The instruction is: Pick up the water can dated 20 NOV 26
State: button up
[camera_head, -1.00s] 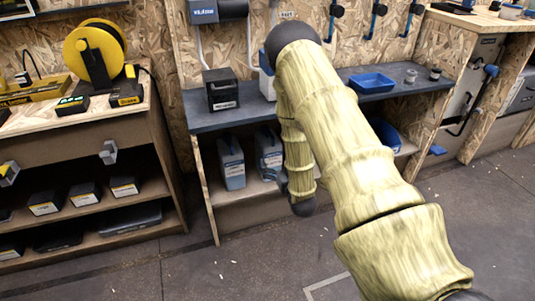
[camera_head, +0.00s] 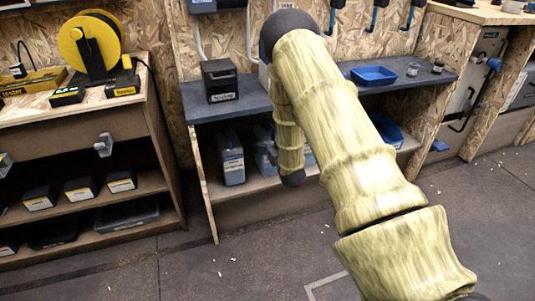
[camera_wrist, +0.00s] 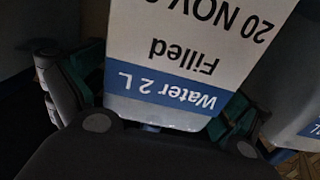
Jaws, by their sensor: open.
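In the wrist view a water can (camera_wrist: 180,60) stands close in front of my gripper (camera_wrist: 158,97). Its label appears upside down and reads "Water 2 L", "Filled" and "20 NOV", with the year cut off by the frame edge. The open fingers lie on either side of this can; whether they touch it cannot be told. A second can (camera_wrist: 290,95) with a similar label is at the right. In the head view one blue-grey can (camera_head: 232,160) stands on the low shelf, and another (camera_head: 264,158) is partly behind my arm. My gripper is hidden there.
The low shelf (camera_head: 240,205) lies under a dark bench top (camera_head: 225,110) that carries a black box (camera_head: 220,82) and a blue tray (camera_head: 374,75). A side panel (camera_head: 204,190) closes the shelf's left end.

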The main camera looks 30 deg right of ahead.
jog(key=shift+w+d, duration=0.1)
jog(key=shift+w, duration=0.4)
jog(key=c, duration=1.9)
jog(key=shift+c, duration=1.3)
jog(key=shift+r, duration=0.15)
